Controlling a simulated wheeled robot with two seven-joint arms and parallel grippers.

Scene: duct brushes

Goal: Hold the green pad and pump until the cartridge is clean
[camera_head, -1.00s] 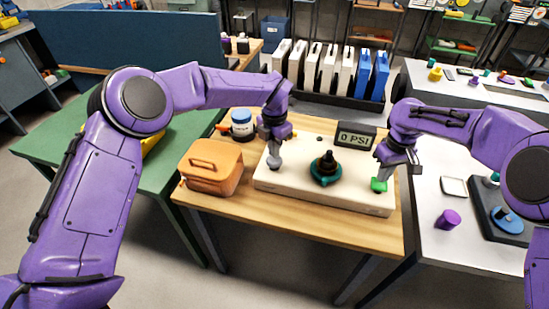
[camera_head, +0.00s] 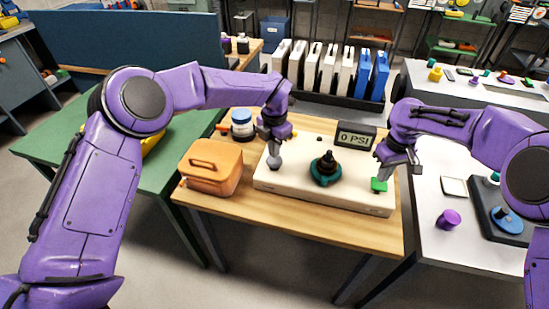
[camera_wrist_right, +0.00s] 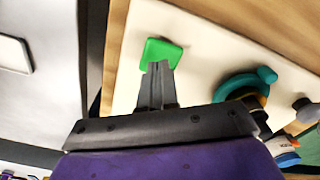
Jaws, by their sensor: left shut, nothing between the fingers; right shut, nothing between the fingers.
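A cream box (camera_head: 325,194) on the wooden table carries the task's parts. The green pad (camera_head: 379,185) is at its right end, and also shows in the right wrist view (camera_wrist_right: 160,53). My right gripper (camera_head: 381,174) is shut, its fingertips at the pad, seemingly touching it. My left gripper (camera_head: 273,150) is shut and empty, with its tips just over a grey round knob (camera_head: 274,163) at the box's left end. I cannot tell whether they touch. A black piece, perhaps the cartridge (camera_head: 327,160), stands in a teal ring (camera_head: 325,177) mid-box. The display (camera_head: 356,139) reads 0 PSI.
An orange case (camera_head: 212,168) sits left of the box. A blue-lidded jar (camera_head: 242,122) stands behind it. A rack of white and blue panels (camera_head: 330,75) is at the back. A white table (camera_head: 425,235) with a purple cup (camera_head: 447,220) is at the right.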

